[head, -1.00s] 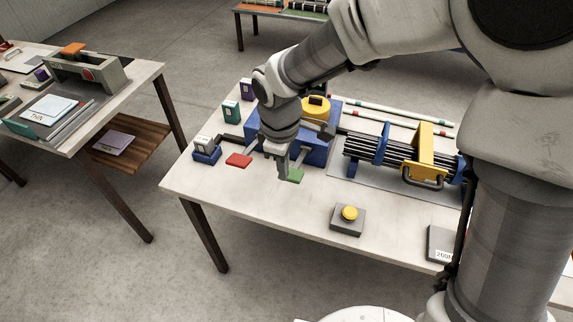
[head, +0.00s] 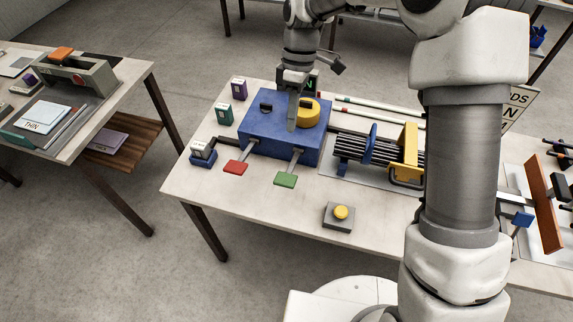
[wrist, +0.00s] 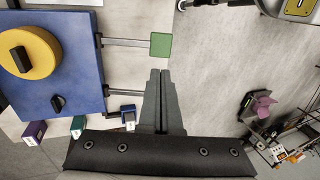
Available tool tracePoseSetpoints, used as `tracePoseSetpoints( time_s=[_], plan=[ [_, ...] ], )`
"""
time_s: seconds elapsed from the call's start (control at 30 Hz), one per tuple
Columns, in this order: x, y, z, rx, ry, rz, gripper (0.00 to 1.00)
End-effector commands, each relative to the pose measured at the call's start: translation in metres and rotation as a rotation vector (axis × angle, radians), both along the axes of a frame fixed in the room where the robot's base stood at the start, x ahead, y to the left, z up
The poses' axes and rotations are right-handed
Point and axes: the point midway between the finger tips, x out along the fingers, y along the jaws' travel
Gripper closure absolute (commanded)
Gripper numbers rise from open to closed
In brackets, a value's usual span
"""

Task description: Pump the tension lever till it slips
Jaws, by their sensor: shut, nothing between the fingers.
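A blue box (head: 262,131) stands on the table with a round yellow knob (head: 308,112) on top. Two levers stick out of its front: one with a red paddle (head: 235,168) and one with a green paddle (head: 285,180). I cannot tell from labels which is the tension lever. My gripper (head: 291,128) is shut and empty, pointing down, and appears in front of the box top in the head view. In the wrist view my shut fingers (wrist: 160,73) lie just below the green paddle (wrist: 161,45) in the picture; the red paddle is hidden there.
A grey button box with a yellow button (head: 341,212) sits near the front edge. Black rods with a yellow clamp (head: 410,150) lie right of the box. The front-left tabletop is clear.

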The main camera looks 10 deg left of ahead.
Motion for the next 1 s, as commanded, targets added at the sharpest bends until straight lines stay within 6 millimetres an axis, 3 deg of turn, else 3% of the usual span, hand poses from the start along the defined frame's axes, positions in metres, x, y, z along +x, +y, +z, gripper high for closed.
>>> tracePoseSetpoints(
  time_s=[0.23,0.7,1.0],
  plan=[
    [-0.006,0.0,-0.016,-0.002,0.002,0.001,1.0],
    [-0.035,0.002,-0.106,-0.003,0.002,0.0,1.0],
    [-0.043,0.003,-0.132,-0.001,-0.001,-0.001,1.0]
  ],
)
